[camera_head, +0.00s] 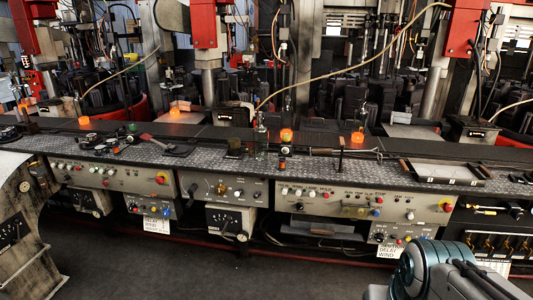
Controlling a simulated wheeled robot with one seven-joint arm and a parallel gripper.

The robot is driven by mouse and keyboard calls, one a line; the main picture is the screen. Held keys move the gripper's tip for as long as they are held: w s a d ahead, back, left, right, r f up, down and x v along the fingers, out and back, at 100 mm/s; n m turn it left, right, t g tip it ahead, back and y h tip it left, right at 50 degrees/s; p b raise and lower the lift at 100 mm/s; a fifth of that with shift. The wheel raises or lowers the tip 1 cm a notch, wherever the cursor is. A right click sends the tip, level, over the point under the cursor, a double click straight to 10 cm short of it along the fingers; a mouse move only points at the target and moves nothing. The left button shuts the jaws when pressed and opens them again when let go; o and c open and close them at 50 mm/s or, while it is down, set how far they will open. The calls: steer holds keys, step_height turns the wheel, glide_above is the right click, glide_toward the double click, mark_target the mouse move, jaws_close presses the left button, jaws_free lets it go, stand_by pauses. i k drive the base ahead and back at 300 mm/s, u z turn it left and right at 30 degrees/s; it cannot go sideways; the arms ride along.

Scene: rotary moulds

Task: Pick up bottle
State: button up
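A clear, dark-looking glass bottle (261,138) stands upright on the metal bench top, near the middle of the head view. A small dark item with an orange band (282,163) stands just to its right, near the bench's front edge; it is too small to identify. Part of my arm shows at the lower right, well apart from the bottle and in front of the bench. My gripper's fingers do not show.
The long bench (215,150) carries glowing orange pieces (286,135), a dark jar (234,148), tools at the left and a shallow tray (447,174) at the right. Control panels (350,205) line its front. Machines and hoses stand behind. The dark floor (200,270) in front is clear.

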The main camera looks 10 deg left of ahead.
mark_target(261, 132)
steer(key=u, duration=0.6)
steer(key=i, duration=0.55)
steer(key=u, duration=1)
steer(key=i, duration=2)
steer(key=z, duration=0.85)
